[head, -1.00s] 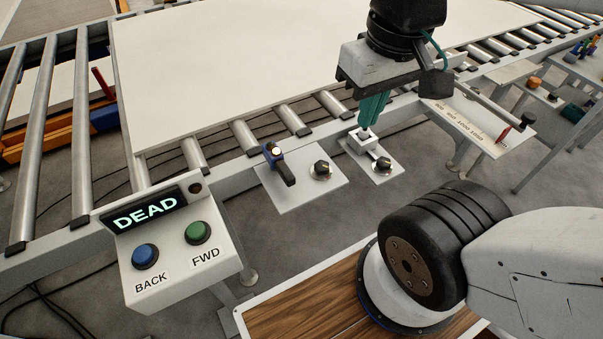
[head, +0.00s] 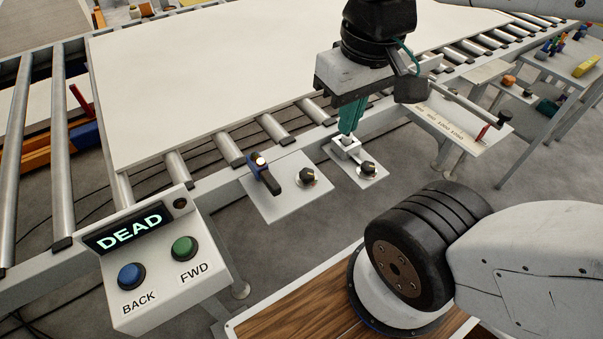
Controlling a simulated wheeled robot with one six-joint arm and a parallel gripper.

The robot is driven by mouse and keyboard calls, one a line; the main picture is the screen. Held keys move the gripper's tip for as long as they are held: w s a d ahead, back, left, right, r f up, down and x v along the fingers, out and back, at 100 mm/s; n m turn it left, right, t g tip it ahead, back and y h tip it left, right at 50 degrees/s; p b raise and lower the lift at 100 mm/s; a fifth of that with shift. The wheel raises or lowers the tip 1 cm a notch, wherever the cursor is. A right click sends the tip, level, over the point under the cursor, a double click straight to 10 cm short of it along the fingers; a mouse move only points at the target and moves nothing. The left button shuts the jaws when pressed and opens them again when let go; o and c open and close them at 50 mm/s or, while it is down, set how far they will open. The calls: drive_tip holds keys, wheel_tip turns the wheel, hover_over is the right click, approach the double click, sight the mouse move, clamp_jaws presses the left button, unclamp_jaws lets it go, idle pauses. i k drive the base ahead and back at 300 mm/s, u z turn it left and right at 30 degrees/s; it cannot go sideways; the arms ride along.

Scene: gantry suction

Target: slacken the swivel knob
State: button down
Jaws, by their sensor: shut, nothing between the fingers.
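Two black round knobs with pale marks show in the head view. One knob (head: 308,176) is on the left plate beside a blue-and-black lever (head: 265,170). The other knob (head: 367,170) is on the right plate, in front of a small white block (head: 345,147). I cannot tell from a label which is the swivel knob. My gripper (head: 346,131) points down with its teal fingers shut and nothing between them. Its tips are at or just above the white block, behind and left of the right knob. I cannot tell whether they touch the block.
A control box (head: 165,265) has a display reading DEAD, a blue BACK button (head: 131,276) and a green FWD button (head: 185,248). A large white panel (head: 230,75) lies on the rollers. A labelled plate with a red-handled lever (head: 483,132) stands to the right.

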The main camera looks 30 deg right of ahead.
sight(307, 175)
drive_tip(key=z, duration=1.1)
drive_tip(key=k, duration=0.85)
drive_tip(key=u, duration=1.05)
drive_tip(key=i, duration=0.5)
